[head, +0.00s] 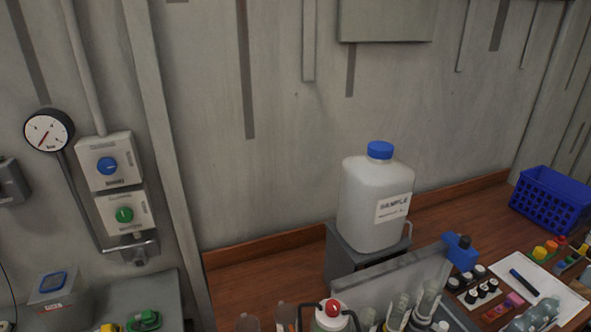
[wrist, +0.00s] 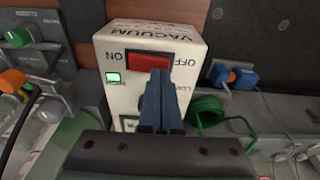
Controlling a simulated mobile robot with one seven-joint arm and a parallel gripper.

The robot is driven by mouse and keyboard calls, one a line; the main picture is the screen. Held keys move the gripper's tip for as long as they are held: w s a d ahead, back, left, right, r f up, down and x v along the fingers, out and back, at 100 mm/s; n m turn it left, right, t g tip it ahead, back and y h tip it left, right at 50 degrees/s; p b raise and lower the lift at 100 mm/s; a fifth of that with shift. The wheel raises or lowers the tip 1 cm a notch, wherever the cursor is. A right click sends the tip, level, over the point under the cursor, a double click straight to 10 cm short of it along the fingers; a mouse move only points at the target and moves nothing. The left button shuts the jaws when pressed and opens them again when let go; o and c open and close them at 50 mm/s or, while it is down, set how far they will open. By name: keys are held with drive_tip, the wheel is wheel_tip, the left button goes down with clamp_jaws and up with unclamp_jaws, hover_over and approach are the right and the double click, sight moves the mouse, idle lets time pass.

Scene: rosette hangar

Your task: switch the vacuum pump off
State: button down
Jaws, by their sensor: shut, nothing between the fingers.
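The vacuum pump's control box (wrist: 195,40) is white and lettered VACUUM in the wrist view. Its red rocker switch (wrist: 128,62) lies between ON at the left and OFF at the right. A small green lamp (wrist: 113,78) below ON is lit. My gripper (wrist: 160,74) is shut and empty, with its blue fingertips over the lower right part of the switch, towards OFF. They hide part of the switch and the box face below; I cannot tell whether they touch it. I do not make out the pump or my gripper in the head view.
In the wrist view, a coiled green hose (wrist: 207,110) and a blue plug (wrist: 220,74) lie right of the box; grey fittings with coloured knobs stand left. In the head view, a SAMPLE jug (head: 365,200) and a blue crate (head: 552,200) stand on the bench.

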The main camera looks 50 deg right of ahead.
drive_tip(key=shift+f+b, duration=0.4)
drive_tip(key=shift+f, duration=0.25)
drive_tip(key=shift+r, duration=0.1)
wheel_tip(320, 180, up, 7)
drive_tip(key=p, duration=0.7)
drive_tip(key=shift+p, duration=0.35)
idle(0.4)
